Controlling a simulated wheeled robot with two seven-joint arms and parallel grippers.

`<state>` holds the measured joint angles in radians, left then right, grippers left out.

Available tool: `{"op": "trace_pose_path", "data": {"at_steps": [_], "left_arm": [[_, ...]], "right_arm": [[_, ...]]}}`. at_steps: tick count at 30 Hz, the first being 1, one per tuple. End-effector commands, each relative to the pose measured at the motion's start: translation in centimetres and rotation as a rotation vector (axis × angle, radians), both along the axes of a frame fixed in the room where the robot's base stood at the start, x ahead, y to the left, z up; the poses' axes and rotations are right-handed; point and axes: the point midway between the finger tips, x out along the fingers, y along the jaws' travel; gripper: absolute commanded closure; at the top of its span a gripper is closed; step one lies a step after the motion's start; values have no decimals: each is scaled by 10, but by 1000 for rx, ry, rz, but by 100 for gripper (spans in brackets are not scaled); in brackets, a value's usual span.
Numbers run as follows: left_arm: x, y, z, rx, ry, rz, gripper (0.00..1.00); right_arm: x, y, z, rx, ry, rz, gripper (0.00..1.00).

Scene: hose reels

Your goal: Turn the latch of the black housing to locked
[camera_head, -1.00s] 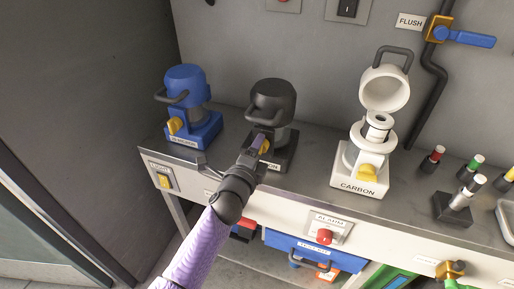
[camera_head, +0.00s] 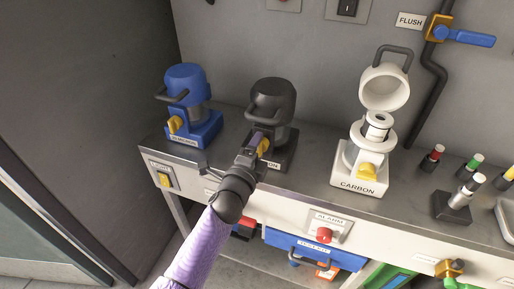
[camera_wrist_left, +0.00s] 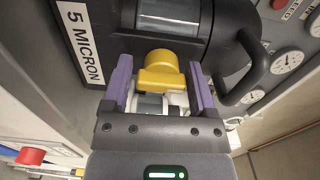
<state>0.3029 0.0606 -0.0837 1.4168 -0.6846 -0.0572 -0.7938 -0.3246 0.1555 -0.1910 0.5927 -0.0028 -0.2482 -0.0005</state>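The black housing (camera_head: 270,100) stands on the bench between a blue and a white one, its lid down. Its label reads "5 MICRON" in the left wrist view. The yellow latch (camera_head: 264,147) is on its front and also shows in the left wrist view (camera_wrist_left: 160,72). My left gripper (camera_head: 258,143) is at the latch, with purple fingers on either side of it. In the left wrist view (camera_wrist_left: 160,64) the fingers look apart, with narrow gaps beside the latch; firm contact cannot be made out. My right gripper is not in view.
The blue housing (camera_head: 184,90) stands close on the left. The white CARBON housing (camera_head: 383,92), lid raised, stands to the right. A red alarm button (camera_head: 323,236) sits on the bench front. Bench top between the black and white housings is clear.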

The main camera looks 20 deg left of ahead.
Motion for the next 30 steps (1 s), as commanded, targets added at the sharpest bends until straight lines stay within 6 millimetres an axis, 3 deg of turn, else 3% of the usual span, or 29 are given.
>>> {"op": "trace_pose_path", "data": {"at_steps": [1, 3, 13, 24, 30], "left_arm": [[0, 0, 0, 0, -1, 0, 14], [0, 0, 0, 1, -1, 0, 2], [-5, 0, 2, 2, -3, -1, 2], [-84, 3, 3, 0, 0, 0, 2], [-99, 4, 1, 2, -2, 0, 2]], "right_arm": [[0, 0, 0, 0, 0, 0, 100], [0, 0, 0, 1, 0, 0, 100], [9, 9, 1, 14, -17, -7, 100], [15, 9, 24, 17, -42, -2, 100], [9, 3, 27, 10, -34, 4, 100]]}}
